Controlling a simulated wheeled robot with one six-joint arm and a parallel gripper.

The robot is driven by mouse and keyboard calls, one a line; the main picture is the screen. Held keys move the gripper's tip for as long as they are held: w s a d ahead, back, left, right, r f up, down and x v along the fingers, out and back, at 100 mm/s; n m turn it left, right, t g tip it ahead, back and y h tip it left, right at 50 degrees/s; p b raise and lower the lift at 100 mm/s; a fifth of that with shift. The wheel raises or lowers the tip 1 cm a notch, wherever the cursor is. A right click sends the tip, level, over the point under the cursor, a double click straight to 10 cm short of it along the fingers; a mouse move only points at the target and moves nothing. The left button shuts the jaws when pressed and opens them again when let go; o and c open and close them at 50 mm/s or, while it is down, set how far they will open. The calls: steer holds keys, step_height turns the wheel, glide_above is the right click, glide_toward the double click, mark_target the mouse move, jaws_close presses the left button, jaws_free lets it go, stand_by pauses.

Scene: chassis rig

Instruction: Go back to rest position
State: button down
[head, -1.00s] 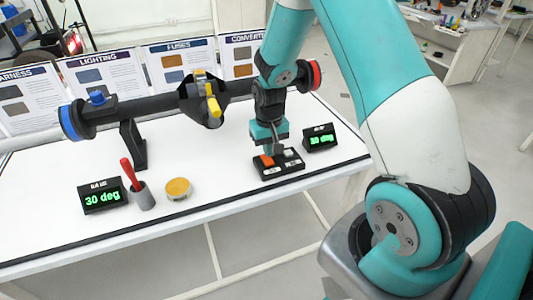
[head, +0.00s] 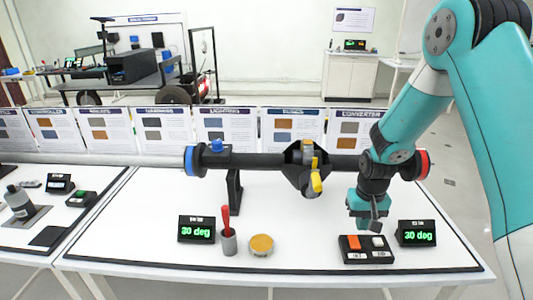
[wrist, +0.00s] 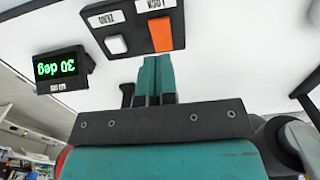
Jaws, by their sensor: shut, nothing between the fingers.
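My gripper (head: 369,219) points down just above and behind the black button box (head: 366,258) on the white table, apart from it in the head view. Its fingers are shut with nothing between them, and the wrist view shows them pressed together (wrist: 155,80). The box carries an orange button (head: 354,242) and a white button (head: 378,241). In the wrist view the orange button (wrist: 160,33) lies just beyond the fingertips.
A dark axle rig (head: 260,160) with blue and red ends spans the table behind my gripper. Displays reading 30 deg stand at right (head: 416,233) and left (head: 197,229). A red-handled tool in a grey cup (head: 228,242) and an amber tin (head: 261,244) stand between.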

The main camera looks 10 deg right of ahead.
steer(key=s+a+r+n+y, duration=0.2)
steer(key=s+a+r+n, duration=0.3)
steer(key=a+r, duration=0.9)
steer(key=s+a+r+n+y, duration=0.1)
steer(key=s+a+r, duration=0.3)
steer(key=s, duration=0.4)
steer(key=s+a+r+n+y, duration=0.1)
steer(key=s+a+r+n, duration=0.3)
steer(key=s, duration=0.5)
steer(key=shift+s+a+r, duration=0.15)
steer(key=shift+a+r, duration=0.05)
steer(key=shift+r, duration=0.35)
steer(key=w+d+f+n+h+b, duration=0.1)
steer(key=w+d+f+n+b, duration=0.1)
steer(key=w+d+f, duration=0.3)
steer(key=w+d+f+n+h+b, duration=0.1)
steer(key=w+d+f+n+b, duration=0.2)
steer(key=w+d, duration=0.7)
steer(key=w+d+f+n+h+b, duration=0.2)
steer(key=w+d+f+n, duration=0.1)
steer(key=w+d+f, duration=0.5)
steer(key=shift+w, duration=1.05)
